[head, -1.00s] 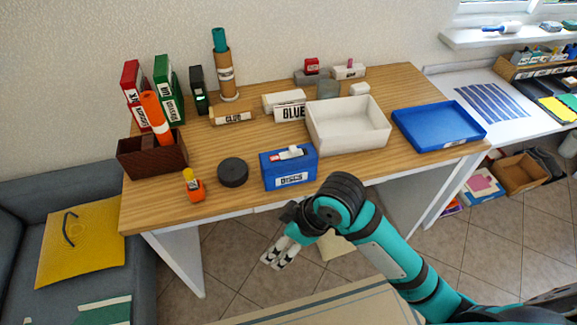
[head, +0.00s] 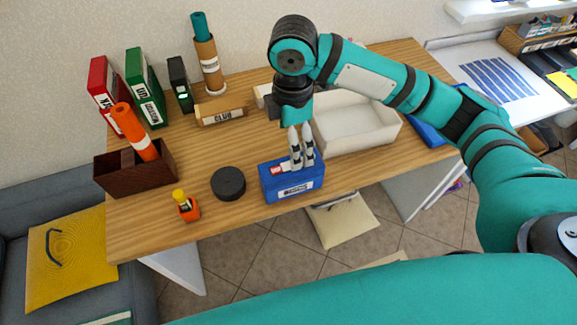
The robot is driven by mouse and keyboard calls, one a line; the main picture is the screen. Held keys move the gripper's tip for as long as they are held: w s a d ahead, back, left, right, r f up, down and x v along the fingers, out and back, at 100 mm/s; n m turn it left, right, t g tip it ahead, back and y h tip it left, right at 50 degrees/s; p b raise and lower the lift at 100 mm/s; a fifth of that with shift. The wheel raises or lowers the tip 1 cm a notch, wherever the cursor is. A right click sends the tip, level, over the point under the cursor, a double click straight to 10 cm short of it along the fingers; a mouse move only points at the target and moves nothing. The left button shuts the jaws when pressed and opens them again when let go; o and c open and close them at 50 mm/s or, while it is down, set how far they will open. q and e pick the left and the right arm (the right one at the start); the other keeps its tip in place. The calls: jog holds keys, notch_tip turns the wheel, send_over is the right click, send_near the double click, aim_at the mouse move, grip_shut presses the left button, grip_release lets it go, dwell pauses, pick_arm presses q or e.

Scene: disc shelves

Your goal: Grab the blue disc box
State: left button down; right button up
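The blue disc box (head: 276,186) stands near the front edge of the wooden table, with a white label on its front and red and white items at its top. My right gripper (head: 302,164) points down over the right part of the box. Its two fingers look parted by a narrow gap, with the tips at the top of the box. I cannot tell whether they touch it. The fingers hide part of the box top. My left gripper is not in view.
A black round disc (head: 228,183) lies just left of the box. An orange bottle (head: 188,208) and a brown bin (head: 122,178) stand further left. A white tray (head: 375,136) is behind right, partly hidden by my arm.

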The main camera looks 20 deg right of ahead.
aim_at(291, 175)
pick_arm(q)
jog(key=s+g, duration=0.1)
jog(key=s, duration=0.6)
pick_arm(e)
jog(key=f, duration=0.5)
jog(key=shift+s+f+p, duration=0.3)
jog(key=shift+s+f, duration=0.05)
jog(key=shift+f, duration=0.05)
jog(key=f, duration=0.3)
jog(key=shift+w, duration=0.3)
jog(key=shift+f, duration=0.55)
jog(key=shift+f+p, duration=0.25)
jog(key=shift+p, duration=0.05)
jog(key=f, duration=0.3)
jog(key=f+p, duration=0.1)
jog(key=shift+w+d+f, duration=0.1)
jog(key=shift+w+f, duration=0.1)
jog(key=shift+w, duration=0.15)
jog(key=shift+f, duration=0.15)
jog(key=c, duration=0.8)
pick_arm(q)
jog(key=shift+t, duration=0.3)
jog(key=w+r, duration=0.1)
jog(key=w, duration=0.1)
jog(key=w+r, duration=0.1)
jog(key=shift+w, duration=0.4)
pick_arm(e)
jog(key=c, duration=0.6)
